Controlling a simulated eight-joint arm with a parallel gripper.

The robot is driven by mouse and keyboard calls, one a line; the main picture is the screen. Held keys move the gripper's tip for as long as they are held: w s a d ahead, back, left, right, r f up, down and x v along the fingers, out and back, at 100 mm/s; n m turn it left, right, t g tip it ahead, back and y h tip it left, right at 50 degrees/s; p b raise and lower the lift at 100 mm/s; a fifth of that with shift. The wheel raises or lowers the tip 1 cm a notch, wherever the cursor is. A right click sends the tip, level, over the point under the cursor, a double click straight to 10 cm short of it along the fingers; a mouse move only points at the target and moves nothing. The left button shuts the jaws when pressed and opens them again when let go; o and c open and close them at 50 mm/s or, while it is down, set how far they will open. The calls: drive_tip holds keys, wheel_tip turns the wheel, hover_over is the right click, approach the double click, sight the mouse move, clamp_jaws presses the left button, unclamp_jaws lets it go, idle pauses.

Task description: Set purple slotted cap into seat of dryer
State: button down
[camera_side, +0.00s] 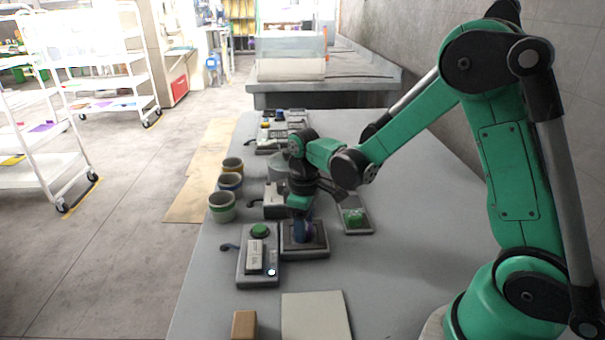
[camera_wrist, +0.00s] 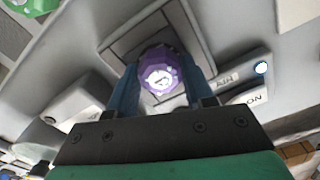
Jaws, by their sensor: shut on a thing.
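My gripper (camera_side: 302,228) is shut on the purple slotted cap (camera_wrist: 161,72), which sits between its blue fingers in the wrist view. A pale mark shows on the cap's near face. In the side view the fingers and cap are over a grey square unit with a dark recessed top (camera_side: 318,251), apparently the dryer with its seat. In the wrist view the square seat plate (camera_wrist: 128,42) shows behind the cap. I cannot tell whether the cap touches the seat; the contact is hidden.
A control box with a green button (camera_side: 259,230) stands just left of the unit. A tray with a green piece (camera_side: 355,219) lies to the right. Several cups (camera_side: 222,207) line the left edge. A pale flat board (camera_side: 316,318) and brown block (camera_side: 244,325) lie in front.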

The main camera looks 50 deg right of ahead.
drive_tip(key=shift+f, duration=0.35)
drive_tip(key=shift+c, duration=1.7)
unclamp_jaws()
wheel_tip(320, 180, up, 12)
drive_tip(key=s+a+m+t, duration=0.3)
drive_tip(key=s+m+t, duration=0.1)
drive_tip(key=s+t, duration=0.2)
drive_tip(key=shift+s+a+m+t, duration=0.3)
drive_tip(key=shift+s+t, duration=0.1)
drive_tip(key=shift+t, duration=0.2)
